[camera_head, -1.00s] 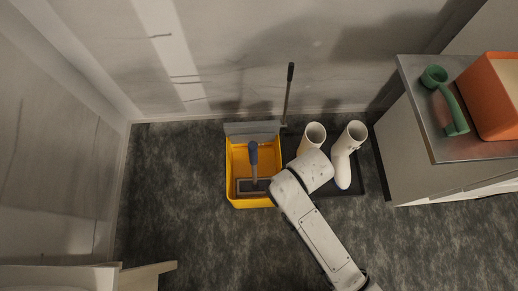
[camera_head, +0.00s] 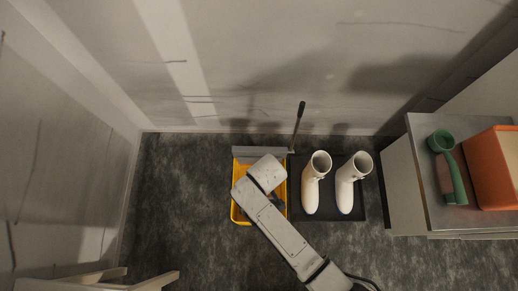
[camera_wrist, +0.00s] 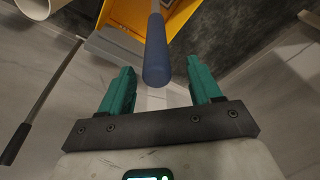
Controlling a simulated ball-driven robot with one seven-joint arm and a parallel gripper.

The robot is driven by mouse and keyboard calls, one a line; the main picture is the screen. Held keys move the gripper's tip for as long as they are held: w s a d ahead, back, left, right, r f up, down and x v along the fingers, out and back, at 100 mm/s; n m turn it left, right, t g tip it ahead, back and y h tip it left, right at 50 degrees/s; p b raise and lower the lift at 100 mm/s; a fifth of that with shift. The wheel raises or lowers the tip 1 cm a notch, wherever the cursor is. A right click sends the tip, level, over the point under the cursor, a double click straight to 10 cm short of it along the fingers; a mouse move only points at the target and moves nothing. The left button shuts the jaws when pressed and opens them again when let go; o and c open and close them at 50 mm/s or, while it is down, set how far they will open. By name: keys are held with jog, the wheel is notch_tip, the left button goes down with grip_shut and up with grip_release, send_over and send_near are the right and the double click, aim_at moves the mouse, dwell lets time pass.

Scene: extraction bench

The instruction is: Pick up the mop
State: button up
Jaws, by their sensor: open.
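The mop has a blue handle grip (camera_wrist: 157,62) on a grey shaft, and it stands in the yellow bucket (camera_wrist: 188,20). In the wrist view the grip's rounded end points toward me, between the two green fingers of my gripper (camera_wrist: 160,68). The fingers are spread, with a gap on each side of the grip; I see no contact. How far the grip lies in depth between the fingers is hard to tell. In the head view my arm covers most of the bucket (camera_head: 237,214) and hides most of the mop and my fingers.
A thin pole with a black grip (camera_head: 301,109) leans by the wall behind the bucket. Two white boots (camera_head: 346,194) stand on a black tray (camera_head: 330,205) to the right. A counter (camera_head: 425,180) holds a green scoop (camera_head: 443,146) and an orange bin (camera_head: 492,165).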

jog(key=f, duration=0.5)
jog(key=shift+w+b, duration=0.3)
jog(key=shift+w, duration=0.05)
jog(key=shift+c, duration=0.3)
grip_shut()
dwell(0.5)
